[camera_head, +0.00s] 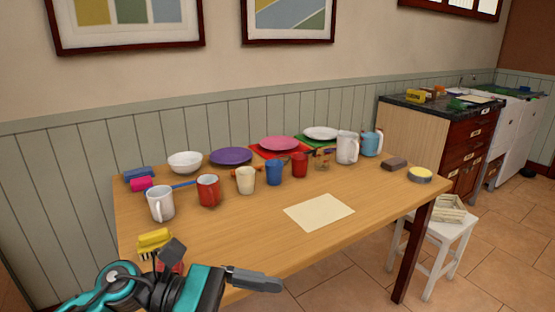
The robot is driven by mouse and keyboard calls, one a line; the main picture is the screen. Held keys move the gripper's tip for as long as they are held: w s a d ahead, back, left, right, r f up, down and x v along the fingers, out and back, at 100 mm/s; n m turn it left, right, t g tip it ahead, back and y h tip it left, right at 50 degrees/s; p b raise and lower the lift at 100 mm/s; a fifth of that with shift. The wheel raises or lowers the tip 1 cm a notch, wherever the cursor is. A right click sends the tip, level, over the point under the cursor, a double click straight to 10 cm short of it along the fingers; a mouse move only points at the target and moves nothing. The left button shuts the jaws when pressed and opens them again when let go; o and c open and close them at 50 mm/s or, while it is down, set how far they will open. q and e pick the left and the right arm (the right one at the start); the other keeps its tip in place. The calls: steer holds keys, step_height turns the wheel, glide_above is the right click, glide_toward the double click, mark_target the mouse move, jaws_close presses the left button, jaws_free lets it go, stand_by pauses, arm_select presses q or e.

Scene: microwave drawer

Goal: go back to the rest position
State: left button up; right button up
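My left arm comes in from the bottom left, teal and black. Its gripper (268,285) is in front of the table's near edge, pointing right. It is seen side-on, so I cannot tell whether its fingers are open or shut. I see nothing hanging from it. My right gripper is not in view.
A wooden table (240,221) carries several mugs and cups, plates, a white bowl (185,162), a beige sheet (319,212) and a yellow brush (154,240) close to my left arm. A white stool (440,231) with a crate stands right. Floor at front right is clear.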

arm_select(q)
steer(key=w+a+r+n+t+h+p, duration=0.1)
steer(key=w+n+t, duration=0.2)
steer(key=n+t, duration=0.65)
steer(key=w+a+r+n+t+p, duration=0.15)
steer(key=n+t, duration=0.35)
steer(key=n, duration=0.9)
steer(key=w+a+f+n+t+y, duration=0.2)
steer(key=a+f+n+t+y, duration=0.5)
steer(key=n, duration=0.8)
steer(key=s+a+f+n+g+y, duration=0.2)
steer(key=s+f+n+g+y, duration=0.2)
steer(key=f+n, duration=0.4)
steer(key=s+a+f+n+g+y+p, duration=0.1)
steer(key=s+a+f+n+g+y, duration=0.2)
steer(key=s+f+n, duration=0.4)
step_height(320, 180, down, 2)
steer(key=shift+s+a+f+n+g+y+p, duration=0.15)
steer(key=shift+s+a+n+g+y+p, duration=0.15)
steer(key=shift+g+y, duration=0.6)
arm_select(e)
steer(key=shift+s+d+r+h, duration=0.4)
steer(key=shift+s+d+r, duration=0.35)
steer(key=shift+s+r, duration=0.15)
